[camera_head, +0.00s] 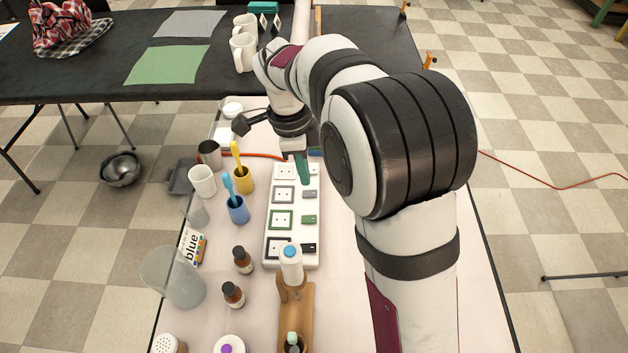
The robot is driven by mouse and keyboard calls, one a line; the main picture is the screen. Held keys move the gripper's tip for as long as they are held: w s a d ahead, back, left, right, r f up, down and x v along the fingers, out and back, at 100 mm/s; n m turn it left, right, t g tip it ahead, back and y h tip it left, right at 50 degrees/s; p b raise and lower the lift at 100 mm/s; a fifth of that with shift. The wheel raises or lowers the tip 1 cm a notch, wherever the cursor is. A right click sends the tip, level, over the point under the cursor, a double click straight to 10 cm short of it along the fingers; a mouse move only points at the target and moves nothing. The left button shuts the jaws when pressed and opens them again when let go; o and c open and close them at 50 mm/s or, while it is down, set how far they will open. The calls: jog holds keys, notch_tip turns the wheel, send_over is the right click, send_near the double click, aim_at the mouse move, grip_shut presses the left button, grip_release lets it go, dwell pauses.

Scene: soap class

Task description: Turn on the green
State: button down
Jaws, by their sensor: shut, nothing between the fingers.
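A white power strip (295,232) lies on the light table, with several sockets down its left side and switches down its right side. The green switch (309,219) sits in the third row from the top, beside a green-framed socket (281,220). A grey switch (309,194) is above it and a black switch (309,247) below it. My gripper (303,181) has teal fingers, shut and empty, pointing down over the upper right of the strip, above the green switch in the picture. The top-row switch is partly hidden by the fingers. Whether the fingertips touch the strip is unclear.
Left of the strip stand a blue cup (238,211) with a brush, a yellow cup (244,181) and brown bottles (243,260). A white bottle (291,262) on a wooden stand (296,315) rises at the strip's near end. My arm covers the table's right.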

aim_at(315, 219)
jog(key=shift+f, duration=0.1)
jog(key=f, duration=0.4)
jog(key=d+f, duration=0.1)
jog(key=f, duration=0.8)
jog(key=shift+d+f, duration=0.4)
jog(key=shift+d+f, duration=0.1)
jog(key=shift+f, duration=0.05)
jog(key=shift+a+r, duration=0.2)
jog(key=shift+a, duration=0.6)
